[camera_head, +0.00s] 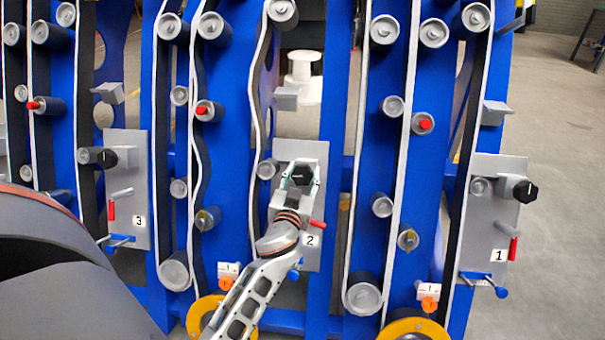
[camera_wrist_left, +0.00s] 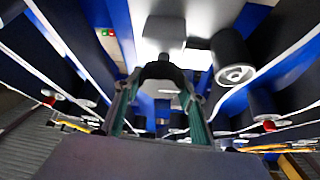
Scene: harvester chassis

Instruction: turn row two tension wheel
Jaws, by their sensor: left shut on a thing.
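The row two tension wheel is a black knob (camera_head: 302,174) on the grey panel (camera_head: 313,262) labelled 2, in the middle of the head view. My left gripper (camera_head: 299,179) reaches up from below and is shut on this knob. In the left wrist view the black knob (camera_wrist_left: 162,71) sits between the two green-sided fingers of my left gripper (camera_wrist_left: 163,88). The fingers partly cover the knob's sides. My right gripper is not in view.
Panel 3 (camera_head: 141,180) with its black knob (camera_head: 106,156) stands to the left, and panel 1 (camera_head: 503,225) with its knob (camera_head: 525,190) to the right. A red handle (camera_head: 318,224) sticks out beside my left wrist. Blue frames with rollers and belts surround the panels.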

